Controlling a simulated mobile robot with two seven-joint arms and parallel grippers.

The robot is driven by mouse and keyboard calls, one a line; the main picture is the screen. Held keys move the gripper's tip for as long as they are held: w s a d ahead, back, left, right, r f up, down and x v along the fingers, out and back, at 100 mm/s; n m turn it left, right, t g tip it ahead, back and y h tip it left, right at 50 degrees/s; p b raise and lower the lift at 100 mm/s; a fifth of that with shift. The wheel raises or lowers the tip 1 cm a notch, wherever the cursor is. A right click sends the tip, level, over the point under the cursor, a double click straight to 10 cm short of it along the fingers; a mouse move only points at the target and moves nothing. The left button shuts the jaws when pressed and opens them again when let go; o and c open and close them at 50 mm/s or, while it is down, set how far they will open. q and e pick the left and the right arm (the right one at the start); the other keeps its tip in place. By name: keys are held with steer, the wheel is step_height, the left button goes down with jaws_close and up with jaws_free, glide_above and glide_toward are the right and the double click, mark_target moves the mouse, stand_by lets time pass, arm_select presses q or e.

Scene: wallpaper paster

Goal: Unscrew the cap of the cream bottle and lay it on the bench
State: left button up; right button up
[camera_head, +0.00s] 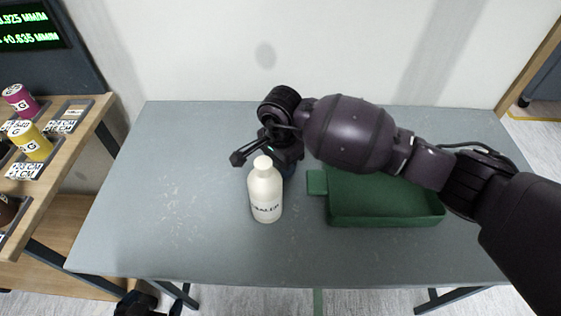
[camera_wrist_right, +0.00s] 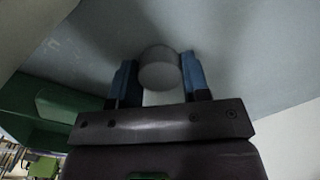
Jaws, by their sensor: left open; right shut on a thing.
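The cream bottle (camera_head: 265,200) stands upright on the grey bench (camera_head: 190,220), left of its middle, with dark lettering on its front. Its pale cap (camera_head: 262,162) is at the top of the neck, and its round end (camera_wrist_right: 160,70) shows in the right wrist view. My right gripper (camera_head: 262,152) reaches in from the right, and its two blue fingers (camera_wrist_right: 160,80) are shut on the cap from both sides. My left gripper (camera_head: 137,303) is low at the bottom left, off the bench's front edge, open and partly cut off by the frame.
A green tray (camera_head: 385,221) lies on the bench right of the bottle, under my right arm.

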steer(key=o, duration=1)
steer(key=shift+f, duration=0.15)
step_height(320, 180, up, 12)
steer(key=p, duration=0.2)
steer(key=shift+r, duration=0.2)
